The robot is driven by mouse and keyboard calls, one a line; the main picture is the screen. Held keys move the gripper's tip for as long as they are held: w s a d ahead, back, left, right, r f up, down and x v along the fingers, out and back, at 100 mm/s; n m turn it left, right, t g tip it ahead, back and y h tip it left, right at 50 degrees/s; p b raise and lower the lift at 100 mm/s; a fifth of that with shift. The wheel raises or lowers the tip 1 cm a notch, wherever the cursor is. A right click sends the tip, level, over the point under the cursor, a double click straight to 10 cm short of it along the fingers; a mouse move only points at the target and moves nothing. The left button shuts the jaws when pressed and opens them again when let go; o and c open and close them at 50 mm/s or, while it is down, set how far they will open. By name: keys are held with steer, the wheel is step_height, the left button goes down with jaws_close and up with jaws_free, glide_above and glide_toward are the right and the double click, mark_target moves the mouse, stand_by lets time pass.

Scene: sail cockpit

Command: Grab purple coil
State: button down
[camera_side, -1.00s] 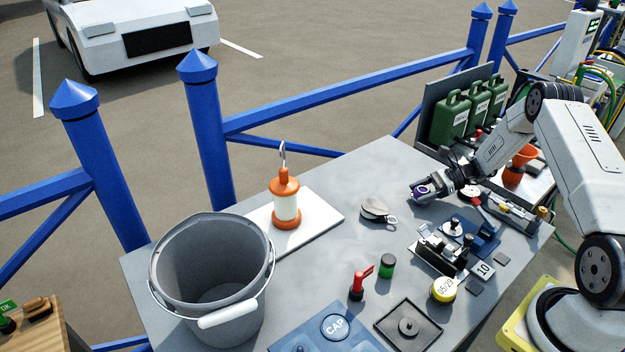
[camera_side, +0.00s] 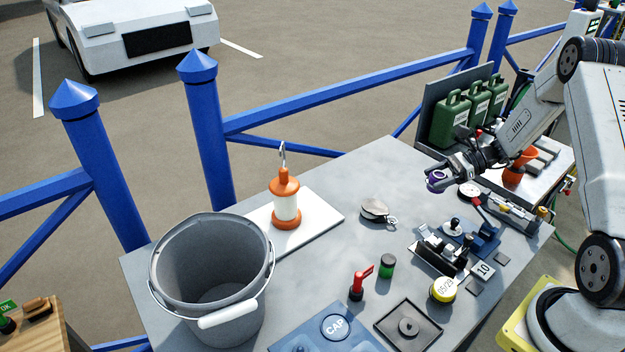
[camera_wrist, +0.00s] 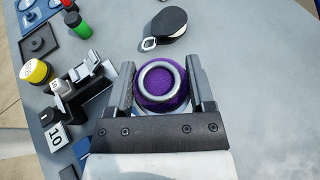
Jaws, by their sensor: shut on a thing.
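The purple coil (camera_wrist: 163,91) is a round purple piece with a silver ring on top. In the wrist view it sits between the two dark fingers of my gripper (camera_wrist: 162,82), which is shut on it. In the side view the purple coil (camera_side: 436,180) shows small at the tip of my gripper (camera_side: 440,178). It is held above the far right part of the grey table (camera_side: 345,215). The coil's underside is hidden.
A grey bucket (camera_side: 170,300) and an orange-white lantern (camera_side: 286,200) stand at the left. Green canisters (camera_side: 450,120) stand behind my gripper. The back middle of the table is clear.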

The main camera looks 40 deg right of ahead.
steer(key=s+a+r, duration=0.3)
steer(key=s+r, duration=0.1)
steer(key=s, duration=0.4)
steer(key=shift+s+a+r, duration=0.2)
steer(key=shift+s+a, duration=0.1)
steer(key=shift+a, duration=0.05)
steer(key=shift+w, duration=0.15)
stand_by(0.8)
